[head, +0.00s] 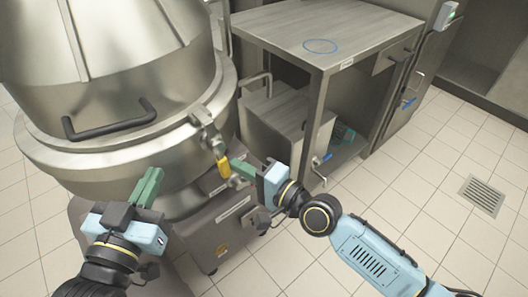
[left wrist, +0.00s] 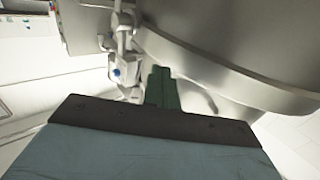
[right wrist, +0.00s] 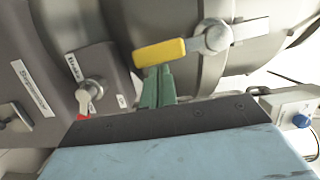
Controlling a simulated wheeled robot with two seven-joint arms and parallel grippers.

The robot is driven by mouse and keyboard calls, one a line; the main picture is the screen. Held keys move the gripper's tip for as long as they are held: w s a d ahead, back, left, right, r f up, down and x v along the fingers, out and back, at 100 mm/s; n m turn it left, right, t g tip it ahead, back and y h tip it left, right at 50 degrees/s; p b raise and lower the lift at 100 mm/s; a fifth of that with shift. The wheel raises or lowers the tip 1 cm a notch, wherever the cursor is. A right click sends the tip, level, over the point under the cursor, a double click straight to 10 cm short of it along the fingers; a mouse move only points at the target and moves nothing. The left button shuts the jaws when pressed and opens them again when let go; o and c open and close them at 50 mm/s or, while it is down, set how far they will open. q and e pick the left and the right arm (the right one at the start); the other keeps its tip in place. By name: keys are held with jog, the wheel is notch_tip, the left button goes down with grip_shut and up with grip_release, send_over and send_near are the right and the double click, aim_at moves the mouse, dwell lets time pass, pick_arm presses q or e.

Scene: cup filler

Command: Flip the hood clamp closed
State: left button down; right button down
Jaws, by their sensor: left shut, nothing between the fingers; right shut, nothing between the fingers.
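The hood clamp (head: 205,128) sits on the rim of the big steel vessel, with its yellow handle (head: 223,167) hanging down and outward. In the right wrist view the yellow handle (right wrist: 160,53) lies nearly level, left of the round metal pivot (right wrist: 217,37). My right gripper (head: 236,167) is shut and empty, its green fingertips right at the handle's lower end; I cannot tell whether they touch. The fingertips (right wrist: 157,78) show just below the handle in the right wrist view. My left gripper (head: 152,178) is shut and empty in front of the vessel, left of the clamp.
The vessel's hood (head: 110,60) carries a black bar handle (head: 110,122). A control box with a small knob (right wrist: 90,92) is beside the clamp. A steel table (head: 320,45) stands behind my right gripper. Tiled floor (head: 400,185) is open at the right.

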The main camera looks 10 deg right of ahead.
pick_arm(q)
jog(key=shift+d+r+t+h, duration=0.25)
jog(key=shift+r+t, duration=0.25)
jog(key=shift+r, duration=0.35)
pick_arm(e)
jog(key=shift+s+a+f+m, duration=0.1)
jog(key=shift+a+m, duration=0.1)
jog(key=shift+m, duration=0.1)
jog(key=shift+d, duration=0.1)
